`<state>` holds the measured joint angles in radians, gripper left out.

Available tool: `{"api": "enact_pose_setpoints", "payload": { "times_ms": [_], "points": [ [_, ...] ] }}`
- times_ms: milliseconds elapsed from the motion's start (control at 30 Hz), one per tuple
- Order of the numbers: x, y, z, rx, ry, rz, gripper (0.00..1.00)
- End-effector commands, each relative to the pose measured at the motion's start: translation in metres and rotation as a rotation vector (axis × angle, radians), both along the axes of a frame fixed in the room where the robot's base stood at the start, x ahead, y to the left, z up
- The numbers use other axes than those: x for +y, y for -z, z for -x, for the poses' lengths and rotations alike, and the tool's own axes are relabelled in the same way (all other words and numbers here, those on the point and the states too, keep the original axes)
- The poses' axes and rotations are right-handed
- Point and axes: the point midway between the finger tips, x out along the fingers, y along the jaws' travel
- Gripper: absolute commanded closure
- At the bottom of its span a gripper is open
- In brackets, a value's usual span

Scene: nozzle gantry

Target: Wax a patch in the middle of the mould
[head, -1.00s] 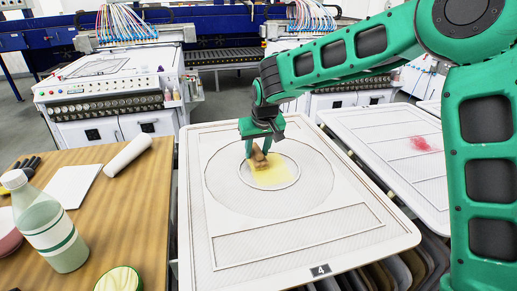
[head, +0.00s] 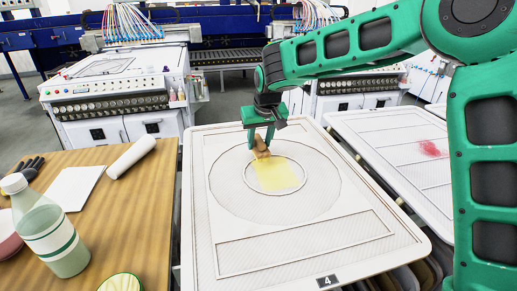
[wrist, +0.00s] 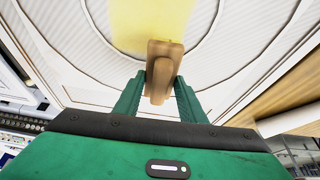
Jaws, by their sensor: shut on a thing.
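The white mould (head: 320,240), marked 4, lies flat with a large ring and a smaller ring inside it. A pale yellow waxed patch (head: 279,176) covers much of the inner ring; it also shows in the wrist view (wrist: 150,22). My gripper (head: 259,146) is shut on a brown block-shaped applicator (head: 261,150), held at the patch's far left edge. In the wrist view the applicator (wrist: 161,68) sits between both green fingers (wrist: 158,98) and overlaps the patch's edge. I cannot tell whether its underside touches the mould.
A wooden table (head: 120,225) at left holds a green bottle (head: 50,232), a white roll (head: 131,157), a white sheet (head: 72,188), a dark glove (head: 28,168) and a green-rimmed round tin (head: 121,283). Another white mould with a red smear (head: 432,149) lies at right.

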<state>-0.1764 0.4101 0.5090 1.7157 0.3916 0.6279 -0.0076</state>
Motion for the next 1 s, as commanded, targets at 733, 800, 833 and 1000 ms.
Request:
{"api": "enact_pose_setpoints", "payload": {
  "times_ms": [733, 800, 833, 1000],
  "points": [
    [-0.014, -0.050, -0.004, -0.002, 0.018, -0.001, 0.95],
    [-0.014, -0.050, -0.004, -0.002, 0.018, -0.001, 0.95],
    [-0.014, -0.050, -0.004, -0.002, 0.018, -0.001, 0.95],
    [-0.014, -0.050, -0.004, -0.002, 0.018, -0.001, 0.95]
  ]
}}
